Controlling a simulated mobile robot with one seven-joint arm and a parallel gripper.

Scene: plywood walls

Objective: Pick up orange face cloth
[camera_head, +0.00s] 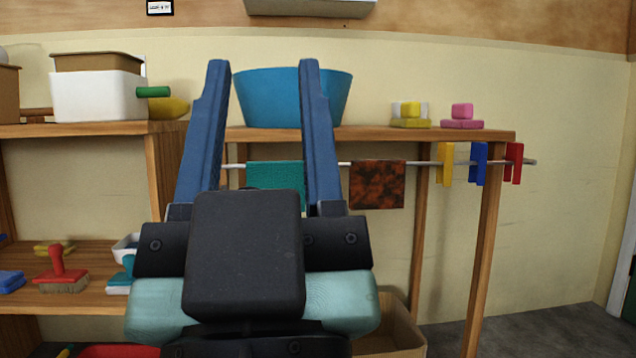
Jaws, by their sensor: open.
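An orange-brown mottled face cloth (377,185) hangs over a thin metal rail (430,163) under the wooden table's top. My gripper (264,66) is open in the foreground, its two blue fingers pointing up and well apart. The cloth is to the right of the right finger, and no finger touches it in this view. A teal cloth (276,176) hangs on the same rail and shows between the fingers, partly hidden by my gripper. Nothing is seen held between the fingers.
A blue tub (265,96) and sponges (411,114) stand on the table (400,134). Yellow, blue and red pegs (479,163) hang on the rail's right. A shelf (105,129) with a white box (98,95) is at left. A cardboard box (400,332) stands below. Floor is clear at right.

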